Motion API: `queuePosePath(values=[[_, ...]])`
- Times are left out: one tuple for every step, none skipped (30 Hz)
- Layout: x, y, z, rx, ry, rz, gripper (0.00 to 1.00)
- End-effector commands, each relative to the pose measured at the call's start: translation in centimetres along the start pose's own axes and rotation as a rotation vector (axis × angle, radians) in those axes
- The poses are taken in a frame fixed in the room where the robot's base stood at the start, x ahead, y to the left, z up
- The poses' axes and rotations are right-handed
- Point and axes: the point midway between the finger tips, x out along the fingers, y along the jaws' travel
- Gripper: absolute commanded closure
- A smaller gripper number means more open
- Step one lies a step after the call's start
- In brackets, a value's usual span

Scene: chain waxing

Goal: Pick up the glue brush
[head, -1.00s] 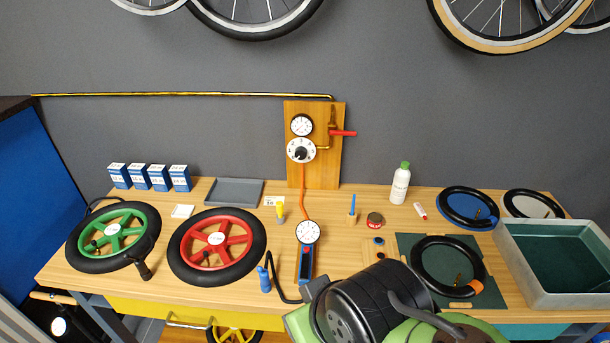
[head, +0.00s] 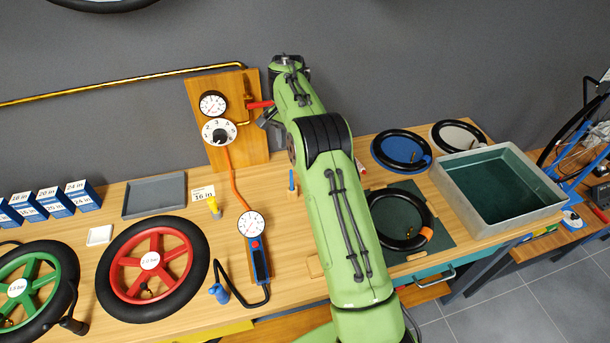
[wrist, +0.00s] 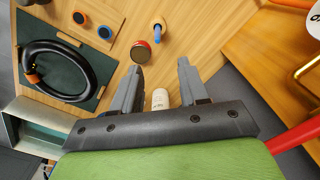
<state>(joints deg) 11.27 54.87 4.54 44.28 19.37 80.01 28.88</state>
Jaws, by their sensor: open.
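A small upright blue stick (head: 291,182), which I take for the glue brush, stands on the workbench just left of my raised arm in the head view. In the wrist view the brush (wrist: 158,33) shows blue with a tan part, beyond the fingertips and near the top middle. My gripper (wrist: 157,78) is open and empty, its two grey fingers spread apart. The gripper is apart from the brush. In the head view, my green arm hides part of the bench, and the fingers are hard to make out.
A red-lidded tin (wrist: 140,52) stands near the brush, close to the left finger. A white bottle (wrist: 160,99) shows between the fingers. A wooden gauge board (head: 228,140), pressure gauge (head: 251,224), black tyre (head: 400,218) and water tub (head: 497,190) surround the work area.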

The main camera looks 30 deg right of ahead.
Motion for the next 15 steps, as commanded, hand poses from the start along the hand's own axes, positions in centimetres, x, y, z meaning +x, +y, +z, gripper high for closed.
queuePosePath(values=[[0.7,-0.1,0.0,0.002,-0.003,0.0,0.56],[1.2,-0.1,0.0,0.001,-0.003,0.0,0.56],[2.2,0.0,0.1,0.001,-0.004,0.002,0.56],[3.0,0.0,0.1,0.0,-0.004,0.002,0.56],[3.8,0.0,0.1,0.0,-0.005,0.003,0.56],[4.8,0.0,0.1,0.0,-0.004,0.003,0.56],[5.6,0.1,0.1,0.0,-0.005,0.003,0.56],[6.3,0.0,0.1,0.0,-0.004,0.002,0.56],[7.3,0.1,0.1,0.0,-0.004,0.003,0.56],[8.0,0.0,0.0,-0.001,-0.003,0.002,0.56],[8.6,0.0,0.1,-0.001,-0.004,0.002,0.56],[9.3,0.0,0.1,-0.002,-0.002,0.001,0.56],[9.7,0.0,0.1,-0.002,-0.002,0.001,0.56],[10.1,0.0,0.0,-0.002,-0.001,0.0,0.56],[10.4,0.0,0.0,-0.002,-0.001,0.0,0.56]])
